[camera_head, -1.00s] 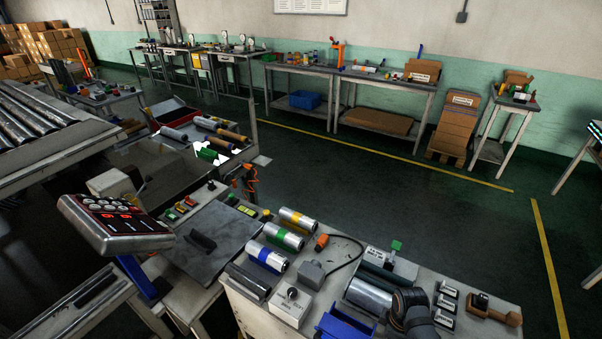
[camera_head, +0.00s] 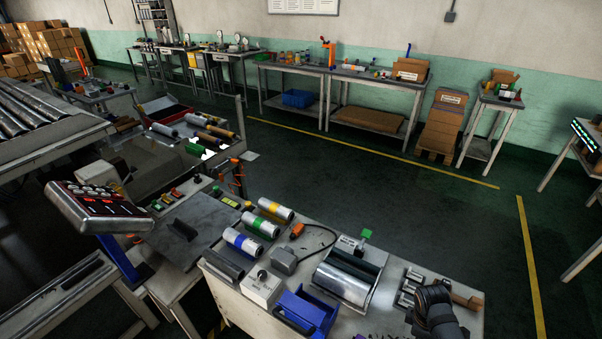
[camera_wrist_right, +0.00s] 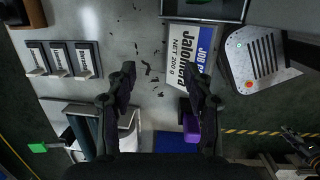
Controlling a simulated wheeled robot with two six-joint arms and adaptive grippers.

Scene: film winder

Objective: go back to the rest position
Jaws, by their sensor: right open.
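My right gripper (camera_wrist_right: 160,85) is open and empty in the right wrist view, with its two dark fingers spread over a grey worktop. Part of my dark right arm (camera_head: 437,310) shows in the head view at the bottom right, above the right end of the bench (camera_head: 385,325). Its fingertips cannot be made out there. A card or pack printed "NET 200 g" (camera_wrist_right: 187,58) lies on the worktop beyond the right finger.
On the bench are a silver roller unit (camera_head: 345,282), a blue bin (camera_head: 308,311), a small box with a knob (camera_head: 262,287) and several banded cylinders (camera_head: 260,227). A purple object (camera_wrist_right: 191,127) is close to the right finger. A control panel (camera_head: 95,208) stands at left.

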